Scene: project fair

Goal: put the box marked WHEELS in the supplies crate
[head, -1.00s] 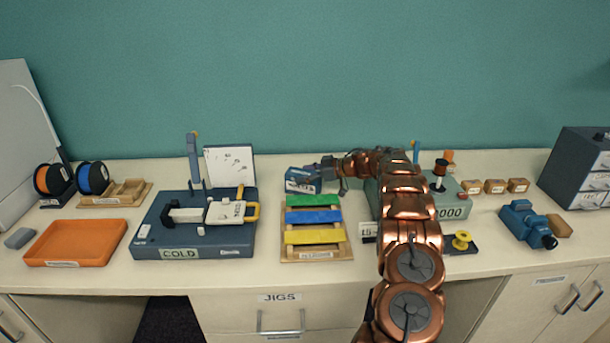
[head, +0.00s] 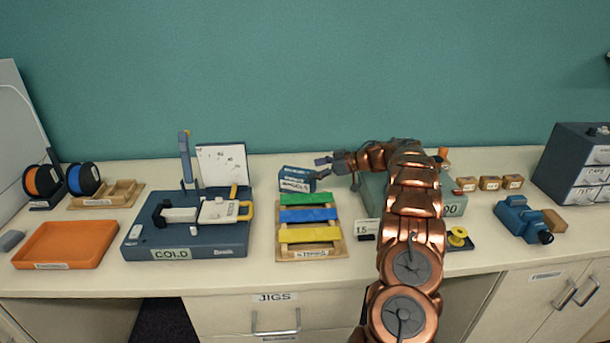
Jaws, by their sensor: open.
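A blue box with a white label (head: 297,180) stands at the back of the bench, just behind the rack of coloured strips. Its lettering is small and looks like WHEELS, but I cannot read it surely. My gripper (head: 322,167) is open and empty at the box's upper right, with its fingers pointing left towards it. I cannot tell whether a finger touches the box. An orange open tray (head: 100,257) lies at the front left, with a label too small to read. I cannot tell whether it is the supplies crate.
A blue COLD machine (head: 150,248) stands between the orange tray and the strip rack (head: 338,249). A wooden tray (head: 134,200) and spools (head: 83,179) are at the back left. My arm hides part of a green-grey device (head: 375,190). Several small boxes (head: 490,183) stand right.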

